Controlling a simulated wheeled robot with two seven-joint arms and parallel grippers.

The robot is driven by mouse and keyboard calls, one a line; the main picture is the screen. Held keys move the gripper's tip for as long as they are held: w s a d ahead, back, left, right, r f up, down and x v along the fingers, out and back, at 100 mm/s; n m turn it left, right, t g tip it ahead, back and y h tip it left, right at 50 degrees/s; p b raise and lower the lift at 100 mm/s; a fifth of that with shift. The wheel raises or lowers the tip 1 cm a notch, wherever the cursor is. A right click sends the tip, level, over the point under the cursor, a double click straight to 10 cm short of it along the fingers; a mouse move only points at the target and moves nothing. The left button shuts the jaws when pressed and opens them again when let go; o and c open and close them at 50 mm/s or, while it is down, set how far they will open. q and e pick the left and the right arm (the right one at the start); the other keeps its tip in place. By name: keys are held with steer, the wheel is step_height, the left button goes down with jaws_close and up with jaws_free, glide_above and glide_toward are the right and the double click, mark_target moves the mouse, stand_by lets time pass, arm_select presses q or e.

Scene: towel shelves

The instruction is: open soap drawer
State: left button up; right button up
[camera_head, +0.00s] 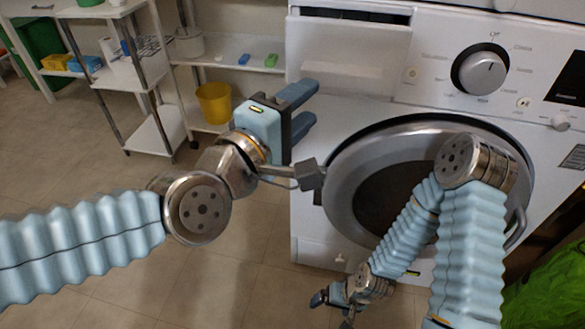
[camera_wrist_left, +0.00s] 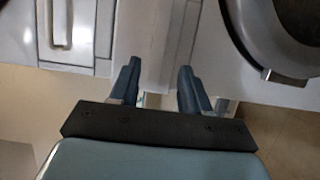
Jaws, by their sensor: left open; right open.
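My right gripper (camera_head: 333,310) is low in front of the machine, open and partly hidden.
The washing machine (camera_head: 440,110) has a round door (camera_head: 345,185) below the drawer and a dial (camera_head: 480,70) to its right. A shelf (camera_head: 225,62) and a yellow bucket (camera_head: 213,103) stand at left. A green thing (camera_head: 555,285) is at lower right.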

arm_select(q)
steer(key=v, duration=0.4)
steer(key=w+f+m+g+y, duration=0.1)
steer(key=w+f, duration=0.4)
steer(key=f, duration=0.2)
steer(key=w+d+f+m+g+y+b, duration=0.1)
steer(key=w+f, duration=0.3)
steer(key=f, duration=0.4)
steer(key=w+f+m+g+y+b, duration=0.1)
steer(key=w+f+g+y, duration=0.1)
steer(key=w+f, duration=0.3)
steer(key=shift+w+d+f+m, duration=0.25)
steer(key=shift+w+f+m, duration=0.1)
steer(key=shift+f, duration=1.35)
